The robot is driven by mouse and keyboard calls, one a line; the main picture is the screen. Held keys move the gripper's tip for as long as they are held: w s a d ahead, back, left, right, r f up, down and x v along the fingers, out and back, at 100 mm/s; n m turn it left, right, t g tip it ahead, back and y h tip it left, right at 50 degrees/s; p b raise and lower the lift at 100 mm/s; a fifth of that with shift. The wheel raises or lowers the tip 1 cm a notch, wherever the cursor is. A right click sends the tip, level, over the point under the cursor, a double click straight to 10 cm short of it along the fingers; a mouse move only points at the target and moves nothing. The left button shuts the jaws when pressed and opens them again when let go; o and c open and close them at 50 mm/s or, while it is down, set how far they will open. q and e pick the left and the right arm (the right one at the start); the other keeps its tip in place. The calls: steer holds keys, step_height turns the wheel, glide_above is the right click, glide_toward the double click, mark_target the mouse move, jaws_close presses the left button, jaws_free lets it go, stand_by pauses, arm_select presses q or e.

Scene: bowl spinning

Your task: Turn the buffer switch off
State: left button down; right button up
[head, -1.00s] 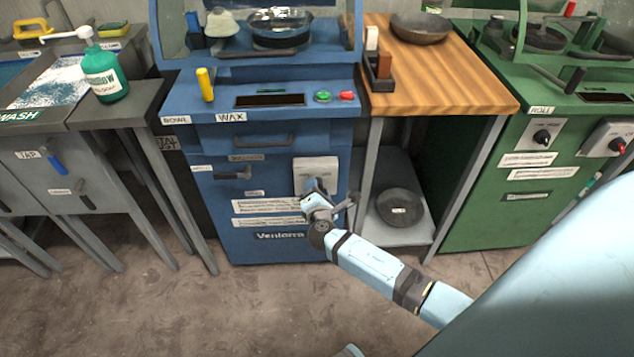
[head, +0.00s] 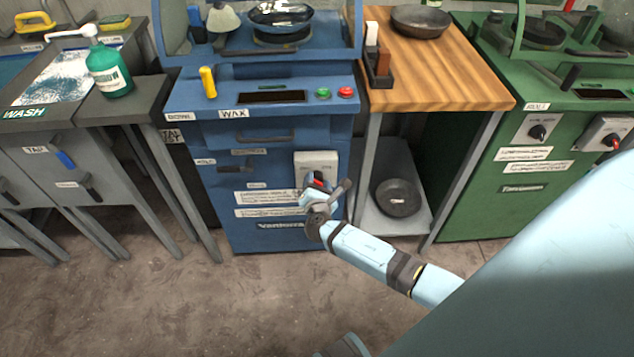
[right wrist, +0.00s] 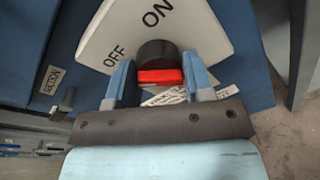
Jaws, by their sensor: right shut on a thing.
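The switch on the blue machine labelled WAX has a light plate (head: 316,160) and a red handle (head: 319,177). In the right wrist view its plate (right wrist: 185,28) is marked OFF and ON, with a black round base (right wrist: 157,52) and the red handle (right wrist: 160,77). My right gripper (head: 314,188) is at the switch. In the right wrist view its two blue fingers (right wrist: 160,82) stand on either side of the red handle, shut on it. My left gripper is not in view.
The blue machine (head: 225,150) has green (head: 323,93) and red (head: 346,91) buttons above. A wooden-topped table (head: 450,75) with a dark pan (head: 398,197) below stands at right. The green machine (head: 480,215) has its own switches. Grey wash station (head: 100,150) stands left. Floor in front is open.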

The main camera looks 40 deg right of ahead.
steer(key=shift+w+r, duration=0.15)
steer(key=shift+r, duration=0.05)
steer(key=o, duration=0.9)
steer(key=shift+c, duration=0.2)
steer(key=shift+f, duration=0.1)
arm_select(q)
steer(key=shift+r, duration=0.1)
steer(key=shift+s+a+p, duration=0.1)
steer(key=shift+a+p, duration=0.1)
steer(key=shift+p, duration=0.75)
arm_select(e)
steer(key=v, duration=1.4)
